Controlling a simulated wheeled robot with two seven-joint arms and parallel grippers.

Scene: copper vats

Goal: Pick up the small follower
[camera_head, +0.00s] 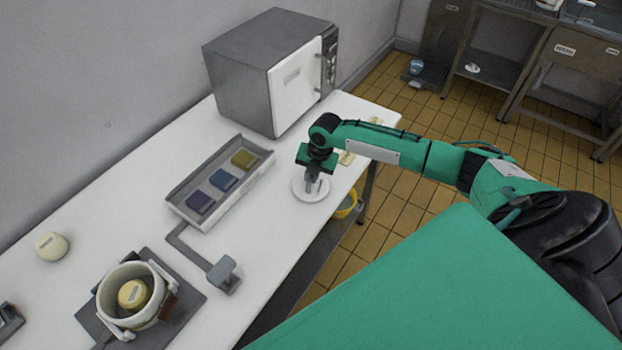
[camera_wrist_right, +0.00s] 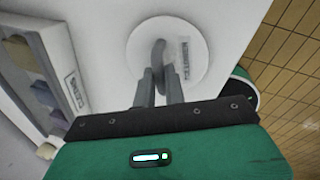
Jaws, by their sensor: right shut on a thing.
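The small follower looks to be the round white disc (camera_head: 301,194) with an upright grey handle, near the right edge of the white table. In the right wrist view the disc (camera_wrist_right: 140,50) fills the upper middle, with a small label on it, too blurred to read. My right gripper (camera_head: 313,184) points down over the disc. Its fingers (camera_wrist_right: 160,84) are shut on the handle. I cannot tell whether the disc touches the table. My left gripper is not in view.
A grey tray (camera_head: 185,210) with three coloured blocks stands left of the disc. A grey oven (camera_head: 245,75) stands behind. A white pot (camera_head: 112,283) holding a yellowish lidded thing is at the lower left. A yellow bucket (camera_head: 346,205) is below the table's right edge.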

